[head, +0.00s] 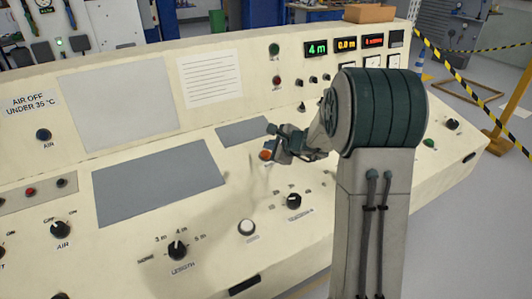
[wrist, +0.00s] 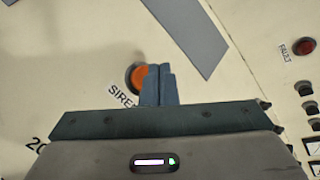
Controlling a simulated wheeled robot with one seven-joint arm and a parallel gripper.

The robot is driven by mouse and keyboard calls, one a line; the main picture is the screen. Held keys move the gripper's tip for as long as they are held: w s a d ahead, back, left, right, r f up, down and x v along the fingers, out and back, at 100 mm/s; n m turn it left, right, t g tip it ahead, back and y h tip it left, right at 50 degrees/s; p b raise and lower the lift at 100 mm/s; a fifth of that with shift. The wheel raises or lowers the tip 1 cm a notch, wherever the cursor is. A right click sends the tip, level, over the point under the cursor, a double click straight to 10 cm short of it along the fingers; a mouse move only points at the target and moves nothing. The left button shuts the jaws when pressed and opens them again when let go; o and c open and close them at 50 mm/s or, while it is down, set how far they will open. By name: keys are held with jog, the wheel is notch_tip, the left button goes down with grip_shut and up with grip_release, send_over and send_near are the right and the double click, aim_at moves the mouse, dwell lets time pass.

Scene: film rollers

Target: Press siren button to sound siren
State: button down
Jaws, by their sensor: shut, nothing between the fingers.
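The siren button is a round orange button (wrist: 138,77) in a dark ring on the cream console, with a partly covered "SIREN" label (wrist: 123,90) below it. My gripper (wrist: 158,68) is shut and empty. Its closed blue-grey fingertips overlap the right side of the button in the wrist view; I cannot tell whether they touch it. In the head view the orange button (head: 265,155) shows just left of my gripper (head: 278,153), partly hidden by it.
The sloping cream console (head: 300,235) fills the space below. A white button (head: 247,228), a black knob (head: 294,201) and the length knob (head: 178,250) stand nearby. A red fault light (wrist: 304,47) is at the right. Lit displays (head: 345,45) line the upper panel.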

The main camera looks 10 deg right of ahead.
jog(key=r+p, duration=0.1)
jog(key=r, duration=0.1)
jog(key=s+r+p, duration=0.1)
jog(key=r, duration=0.1)
jog(key=shift+d, duration=0.15)
jog(key=shift+r, duration=0.1)
dwell(0.5)
jog(key=s+a+r+n+g, duration=0.2)
jog(key=s+a+n+g, duration=0.15)
jog(key=s+n, duration=0.4)
jog(key=s+a+r+n+g, duration=0.2)
jog(key=s+a+n, duration=0.2)
jog(key=s, duration=0.6)
jog(key=s+d+n+g+h, duration=0.1)
jog(key=s+d+n+h, duration=0.1)
jog(key=s, duration=0.7)
jog(key=s+d+f+n+g+h, duration=0.1)
jog(key=s+d+n+h, duration=0.2)
jog(key=s+n, duration=0.4)
jog(key=shift+s+d+f+h, duration=0.3)
jog(key=shift+s+d, duration=0.55)
jog(key=shift+s, duration=0.05)
